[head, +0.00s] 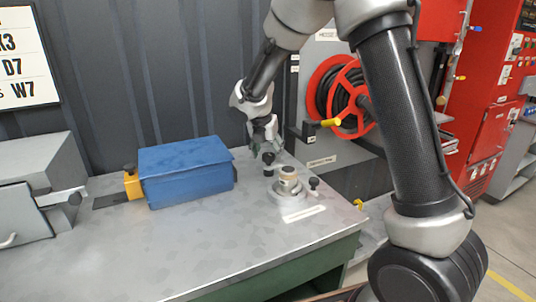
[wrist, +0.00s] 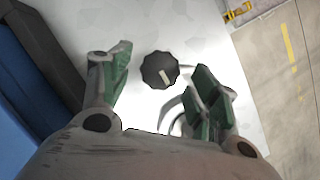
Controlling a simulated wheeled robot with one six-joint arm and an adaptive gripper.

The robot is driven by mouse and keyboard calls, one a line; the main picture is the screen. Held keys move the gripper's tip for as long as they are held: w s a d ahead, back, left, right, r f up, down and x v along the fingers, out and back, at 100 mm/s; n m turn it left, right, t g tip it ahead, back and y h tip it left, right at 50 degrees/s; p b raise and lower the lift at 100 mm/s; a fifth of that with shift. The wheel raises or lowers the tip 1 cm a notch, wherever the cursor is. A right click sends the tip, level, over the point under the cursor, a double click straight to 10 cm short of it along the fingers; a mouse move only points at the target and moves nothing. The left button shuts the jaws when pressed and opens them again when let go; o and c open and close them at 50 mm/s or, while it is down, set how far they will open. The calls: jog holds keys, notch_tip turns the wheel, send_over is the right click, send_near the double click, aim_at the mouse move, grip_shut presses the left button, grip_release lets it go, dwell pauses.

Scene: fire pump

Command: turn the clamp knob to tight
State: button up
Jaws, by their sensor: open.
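A dark scalloped knob with a pale pointer bar shows in the wrist view (wrist: 160,70), standing on the grey bench top. I take it to be the clamp knob; a black knob also shows just below my gripper in the head view (head: 268,158). My gripper (wrist: 163,66) is open and points down, with its green-padded fingers to the left and right of the knob. Gaps show between the knob and both fingers, so I see no contact. The clamp fixture (head: 289,187) is a round metal piece with a brownish top; in the wrist view the right finger partly hides it.
Another black knob (head: 314,183) stands right of the fixture, and a pale label strip (head: 304,213) lies in front. A blue box (head: 187,172) with a yellow block (head: 132,185) sits left of my gripper. A red hose reel (head: 340,97) is behind. The front of the bench is clear.

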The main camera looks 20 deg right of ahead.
jog(key=shift+w+d+f, duration=0.15)
jog(key=shift+w+f, duration=0.05)
jog(key=shift+f, duration=0.45)
jog(key=c, duration=1)
